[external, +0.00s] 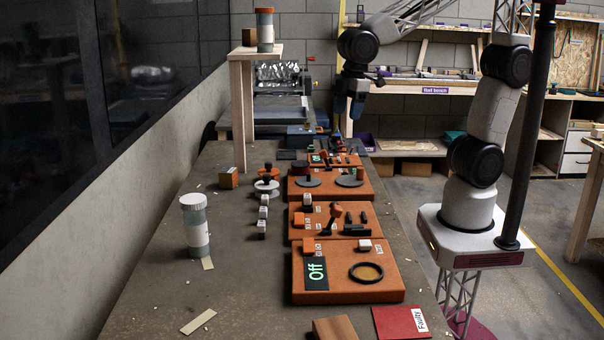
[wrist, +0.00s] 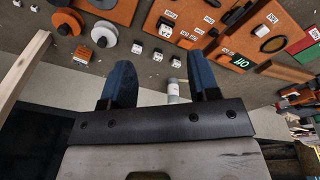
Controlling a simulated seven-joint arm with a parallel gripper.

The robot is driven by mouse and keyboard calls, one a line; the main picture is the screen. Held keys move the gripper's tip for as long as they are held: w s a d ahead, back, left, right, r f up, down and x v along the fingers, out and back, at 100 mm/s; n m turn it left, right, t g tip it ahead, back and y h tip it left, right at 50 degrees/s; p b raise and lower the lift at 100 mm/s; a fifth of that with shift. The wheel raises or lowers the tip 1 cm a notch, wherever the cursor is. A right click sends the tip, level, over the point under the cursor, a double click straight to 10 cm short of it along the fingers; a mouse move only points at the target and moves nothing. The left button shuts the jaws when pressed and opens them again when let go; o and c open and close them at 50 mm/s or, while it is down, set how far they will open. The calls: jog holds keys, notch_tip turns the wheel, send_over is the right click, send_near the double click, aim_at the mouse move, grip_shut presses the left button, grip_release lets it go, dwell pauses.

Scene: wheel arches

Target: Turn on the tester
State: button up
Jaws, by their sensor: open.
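The apparent tester is an orange panel (external: 340,285) at the near end of the bench. It has a black display (external: 316,272) reading "Off" in green and a black ring (external: 367,272). A white block (external: 365,245) sits at its back edge. The wrist view shows the "Off" display (wrist: 243,62) upside down at the right, with the ring (wrist: 273,44) beside it. My gripper (external: 357,104) is raised at the far end of the bench, well away from this panel. Its blue fingers (wrist: 163,76) are apart with nothing held between them.
More orange panels (external: 312,225) with levers and discs line the bench. Several white blocks (external: 262,213) stand left of them. A white-lidded jar (external: 195,225) stands at left, and a raised wooden shelf (external: 250,53) behind. A red "Faulty" plate (external: 398,322) lies at the front.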

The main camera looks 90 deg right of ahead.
jog(key=w+a+f+n, duration=0.3)
jog(key=w+a, duration=0.1)
jog(key=a, duration=0.3)
jog(key=w+a+f+n, duration=0.25)
jog(key=w+a, duration=0.25)
jog(key=a, duration=0.3)
jog(key=n+g, duration=0.2)
jog(key=n, duration=0.3)
send_over(309, 246)
notch_tip(309, 246, down, 11)
jog(key=shift+r, duration=0.15)
jog(key=shift+f, duration=3.95)
jog(key=c, duration=0.9)
